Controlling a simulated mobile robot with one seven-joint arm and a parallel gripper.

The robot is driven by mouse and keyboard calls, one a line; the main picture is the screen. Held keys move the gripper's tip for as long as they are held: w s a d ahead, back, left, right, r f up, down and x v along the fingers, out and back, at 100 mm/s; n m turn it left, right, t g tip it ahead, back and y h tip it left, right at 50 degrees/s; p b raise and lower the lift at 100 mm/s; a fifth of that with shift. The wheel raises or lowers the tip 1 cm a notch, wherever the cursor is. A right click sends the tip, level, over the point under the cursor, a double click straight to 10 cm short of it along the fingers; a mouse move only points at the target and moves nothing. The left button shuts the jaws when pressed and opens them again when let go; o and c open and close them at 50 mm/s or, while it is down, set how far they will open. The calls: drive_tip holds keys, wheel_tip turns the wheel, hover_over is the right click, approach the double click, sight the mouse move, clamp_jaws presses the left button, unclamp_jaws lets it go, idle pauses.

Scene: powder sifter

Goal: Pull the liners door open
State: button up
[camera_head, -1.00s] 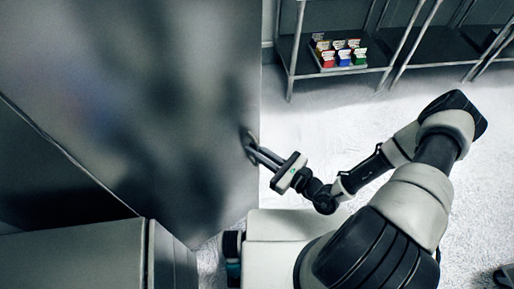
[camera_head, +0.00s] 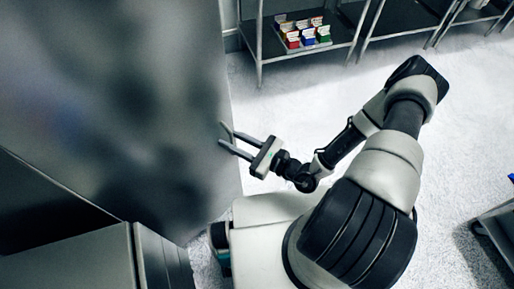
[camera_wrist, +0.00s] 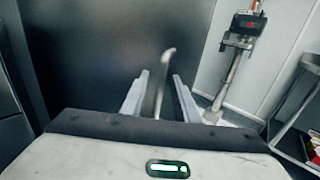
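The liners door seems to be the large grey metal panel (camera_head: 110,90) filling the left of the head view. In the wrist view it is the dark panel (camera_wrist: 90,60) with an upright, hooked bar handle (camera_wrist: 163,80). My gripper (camera_head: 222,139) is at the door's right edge. In the wrist view my gripper (camera_wrist: 160,95) has its fingers apart, with the handle showing between them; contact cannot be seen. The handle is not clear in the head view. How far the door stands open cannot be told.
A metal shelf rack (camera_head: 345,38) with small coloured boxes (camera_head: 304,32) stands at the back. A grey cabinet (camera_head: 75,262) is at lower left. A dark cart (camera_head: 498,228) is at the right edge. A device on a pole (camera_wrist: 240,50) stands beyond the door. White floor is free behind my arm.

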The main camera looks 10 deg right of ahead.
drive_tip(key=b+v, duration=0.1)
drive_tip(key=v, duration=1.6)
drive_tip(key=shift+s+d, duration=0.15)
wheel_tip(320, 180, up, 41)
drive_tip(key=s+n+g+h+p, duration=0.1)
drive_tip(key=n+g+h+p, duration=0.4)
drive_tip(key=n+h, duration=0.9)
drive_tip(key=n, duration=1.1)
drive_tip(key=shift+s+d+r+n+p, duration=0.2)
drive_tip(key=shift+s+d+n+p, duration=0.1)
drive_tip(key=shift+d+p, duration=0.1)
drive_tip(key=shift+w+a, duration=0.1)
drive_tip(key=shift+a, duration=0.05)
